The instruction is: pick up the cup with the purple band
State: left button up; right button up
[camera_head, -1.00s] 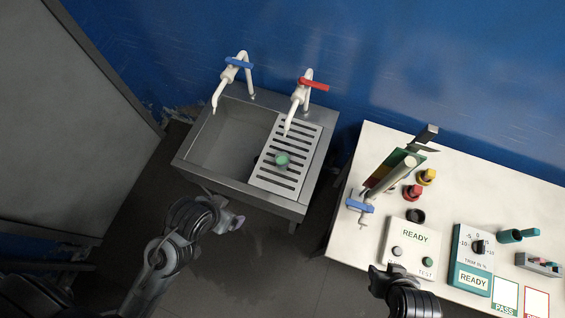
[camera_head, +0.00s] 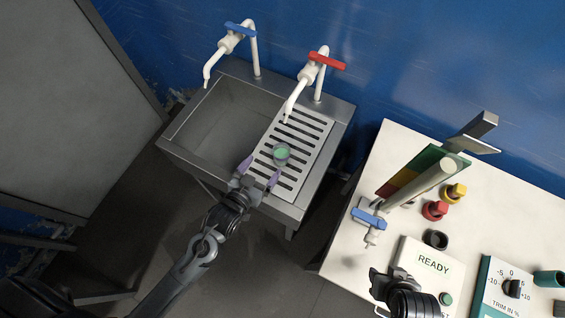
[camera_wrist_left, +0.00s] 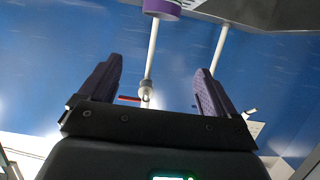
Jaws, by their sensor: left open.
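The cup (camera_head: 282,153) stands on the slotted drainboard of the sink, and its top looks green from above. In the left wrist view the cup (camera_wrist_left: 161,8) shows at the top edge, partly cut off, with a purple band. My left gripper (camera_head: 260,171) is open and empty, its two purple fingers just short of the cup on its near left side. In the left wrist view the gripper (camera_wrist_left: 158,72) has its fingers spread, with the cup beyond the tips. My right gripper (camera_head: 382,290) is by the white bench; its jaw opening is unclear.
The drainboard (camera_head: 316,153) lies right of the sink basin (camera_head: 208,130). A blue-handled tap (camera_head: 235,40) and a red-handled tap (camera_head: 312,70) rise behind; the red one's spout hangs near the cup. The white bench (camera_head: 345,235) at right carries a column and several controls.

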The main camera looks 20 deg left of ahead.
pick_arm(q)
jog(key=f+b, duration=0.2)
jog(key=f, duration=0.1)
jog(key=w+f+b, duration=0.1)
jog(key=f, duration=0.1)
jog(key=shift+w+d+f, duration=0.1)
jog(key=shift+d+f, duration=0.05)
jog(key=shift+d, duration=0.1)
jog(key=shift+w+f+b, duration=0.1)
jog(key=shift+b, duration=0.3)
jog(key=shift+w+f, duration=0.15)
jog(key=shift+w, duration=0.15)
send_near(285, 146)
jog(key=shift+f+x, duration=0.25)
jog(key=shift+x, duration=0.85)
jog(key=shift+r+x, duration=0.15)
jog(key=shift+x, duration=1.1)
jog(key=shift+r+x, duration=0.1)
jog(key=shift+x, duration=1.15)
jog(key=shift+w, duration=0.1)
pick_arm(e)
notch_tip(285, 146, down, 6)
jog(key=shift+a, duration=0.1)
pick_arm(q)
jog(key=c, duration=1.2)
jog(key=shift+r, duration=0.1)
jog(key=shift+c, duration=0.5)
pick_arm(e)
jog(key=shift+a, duration=0.1)
